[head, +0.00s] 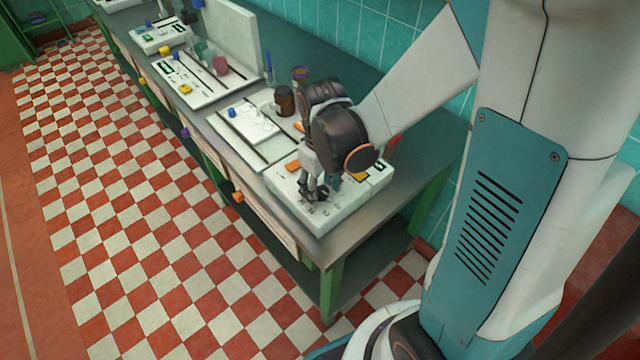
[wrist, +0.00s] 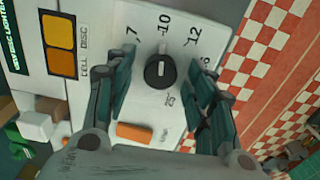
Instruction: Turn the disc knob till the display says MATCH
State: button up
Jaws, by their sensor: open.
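The disc knob (wrist: 160,72) is round and black with a pale mark on its face, set in a white panel (wrist: 105,20) with the numbers 7, 10 and 12 around it. My gripper (wrist: 161,80) is open, one finger on each side of the knob; I cannot tell whether either touches it. The dark display (wrist: 18,30) is at the left edge of the wrist view, partly cut off; its green text seems to include "LIGHTER". In the head view my gripper (head: 314,192) covers the knob.
An orange piece (wrist: 135,132) lies on the panel below the knob. In the head view the white instrument (head: 335,214) stands at the bench's near end. A dark brown jar (head: 285,101) and other white devices (head: 196,80) stand farther along. The checkered floor (head: 150,230) is clear.

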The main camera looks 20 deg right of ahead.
jog(key=shift+c, duration=0.4)
jog(key=c, duration=1)
jog(key=shift+m, duration=0.3)
jog(key=m, duration=0.3)
jog(key=shift+m+b, duration=0.45)
jog(key=shift+m, duration=1.55)
jog(key=o, duration=1.1)
